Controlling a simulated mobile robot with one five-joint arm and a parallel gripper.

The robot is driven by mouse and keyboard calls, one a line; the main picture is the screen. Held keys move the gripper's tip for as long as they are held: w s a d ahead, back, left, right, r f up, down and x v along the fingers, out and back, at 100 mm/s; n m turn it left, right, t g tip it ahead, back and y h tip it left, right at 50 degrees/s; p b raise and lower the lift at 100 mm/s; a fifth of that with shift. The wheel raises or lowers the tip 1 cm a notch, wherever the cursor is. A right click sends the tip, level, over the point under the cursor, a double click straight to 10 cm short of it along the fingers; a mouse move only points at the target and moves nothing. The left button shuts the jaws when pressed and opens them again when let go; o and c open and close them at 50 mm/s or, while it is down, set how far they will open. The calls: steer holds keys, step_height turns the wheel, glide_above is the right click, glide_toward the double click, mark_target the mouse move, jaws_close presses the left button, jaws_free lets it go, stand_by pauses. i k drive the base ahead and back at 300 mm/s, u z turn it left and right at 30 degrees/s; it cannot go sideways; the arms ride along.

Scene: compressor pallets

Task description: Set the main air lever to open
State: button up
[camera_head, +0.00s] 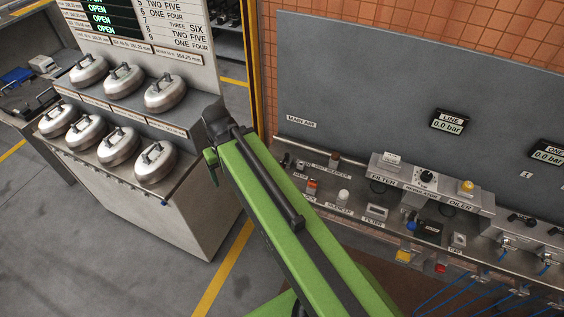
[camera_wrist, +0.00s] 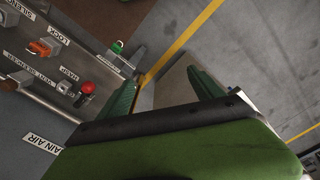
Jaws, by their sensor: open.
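My gripper (camera_wrist: 165,82) is open in the wrist view, its two green fingers apart with nothing held between them. In the head view its end (camera_head: 211,158) is mostly hidden behind my wrist, left of the panel. The MAIN AIR label (camera_head: 301,122) is on the grey back panel; it also shows in the wrist view (camera_wrist: 42,143). Near it in the wrist view are a red knob (camera_wrist: 88,88) and a green-tipped fitting (camera_wrist: 118,47) close to the left finger. I cannot tell for sure which part is the main air lever, or its setting.
The panel shelf carries an orange lock part (camera_wrist: 42,47), a regulator (camera_head: 427,177) and an oiler (camera_head: 467,187). The line display (camera_head: 449,123) reads 0.0 bar. A stand (camera_head: 185,215) with several metal lidded pots is at left. Floor between is clear.

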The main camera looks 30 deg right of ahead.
mark_target(287, 157)
steer(key=k, duration=1.3)
steer(key=u, duration=0.4)
steer(key=i, duration=0.65)
steer(key=u, duration=0.7)
steer(key=i, duration=0.95)
